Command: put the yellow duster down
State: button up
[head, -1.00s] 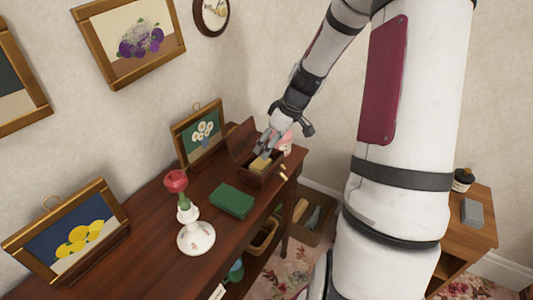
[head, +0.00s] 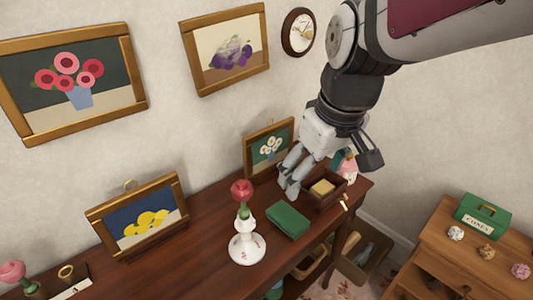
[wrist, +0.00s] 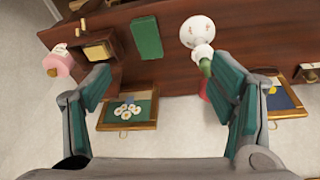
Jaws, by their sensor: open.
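The yellow duster (head: 322,187) looks like a small yellow block. It sits in a dark wooden box (head: 327,203) at the right end of the dark sideboard (head: 190,262). The duster also shows in the wrist view (wrist: 97,51), at the upper left, inside the box. My gripper (head: 287,187) is open and empty, above the sideboard and just left of the box, apart from the duster. In the wrist view its two fingers (wrist: 165,75) are spread wide with nothing between them.
A green block (head: 288,219) lies left of the box. A white vase (head: 247,250) with a red flower stands further left. A framed daisy picture (head: 269,148) leans behind. A pink object (head: 349,167) is beside the box. A lower wooden table (head: 440,250) stands at right.

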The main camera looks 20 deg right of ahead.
jog(key=s+a+r+m, duration=0.1)
jog(key=s+a, duration=0.2)
jog(key=s, duration=0.7)
jog(key=shift+a+m, duration=0.2)
jog(key=shift+m, duration=0.1)
